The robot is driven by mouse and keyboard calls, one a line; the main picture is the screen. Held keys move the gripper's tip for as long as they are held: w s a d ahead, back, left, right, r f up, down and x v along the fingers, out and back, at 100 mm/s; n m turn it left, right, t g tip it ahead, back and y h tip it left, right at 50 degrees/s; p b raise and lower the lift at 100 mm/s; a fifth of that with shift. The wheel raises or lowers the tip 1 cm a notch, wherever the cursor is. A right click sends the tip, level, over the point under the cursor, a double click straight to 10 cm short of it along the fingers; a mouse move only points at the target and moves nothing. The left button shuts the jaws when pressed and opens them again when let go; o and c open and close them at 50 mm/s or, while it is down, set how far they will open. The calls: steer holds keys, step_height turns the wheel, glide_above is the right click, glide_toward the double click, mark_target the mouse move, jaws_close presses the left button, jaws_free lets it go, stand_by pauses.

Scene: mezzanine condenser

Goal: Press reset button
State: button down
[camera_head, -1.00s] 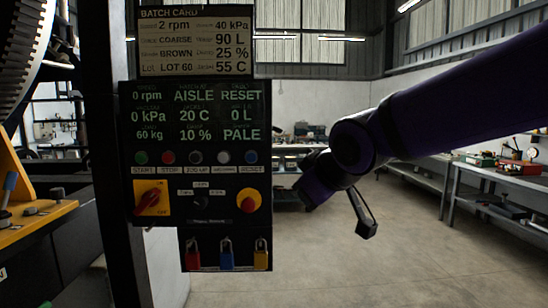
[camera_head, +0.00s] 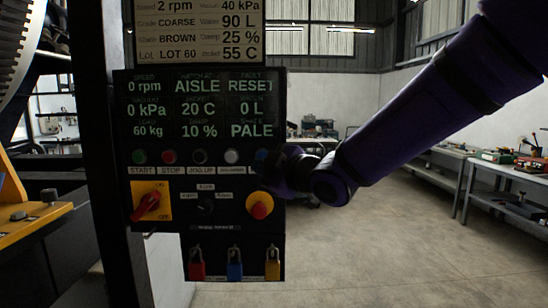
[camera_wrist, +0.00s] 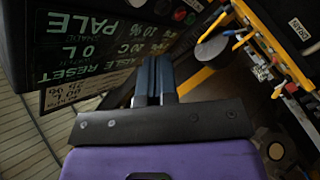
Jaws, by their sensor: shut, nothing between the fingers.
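The control panel (camera_head: 125,205) is a dark box with a lit display. Below the display is a row of green, red, dark, white and blue buttons. The blue reset button (camera_head: 261,155) is at the right end of the row, its label partly covered by my arm's end. In the head view my arm reaches in from the right and ends over the panel's right edge; the fingertips cannot be made out there. In the wrist view my gripper (camera_wrist: 154,66) has its fingers together and empty, beside the display, which appears upside down. The reset button is not visible there.
A red rotary switch (camera_head: 148,205) and a red stop knob on yellow (camera_head: 260,206) sit below the buttons. Padlocks (camera_head: 235,263) hang underneath. Yellow machinery (camera_head: 30,220) stands left. A workbench (camera_head: 515,180) stands right, with open floor between.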

stand_by(0.3)
steer(key=w, duration=0.8)
steer(key=shift+w+d, duration=0.2)
steer(key=shift+w, duration=0.2)
steer(key=shift+w, duration=0.1)
stand_by(1.8)
steer(key=shift+w, duration=0.3)
steer(key=shift+w, duration=0.45)
stand_by(0.8)
steer(key=shift+s, duration=0.85)
steer(key=shift+s, duration=0.1)
steer(key=shift+s+a, duration=0.1)
steer(key=shift+s, duration=2.35)
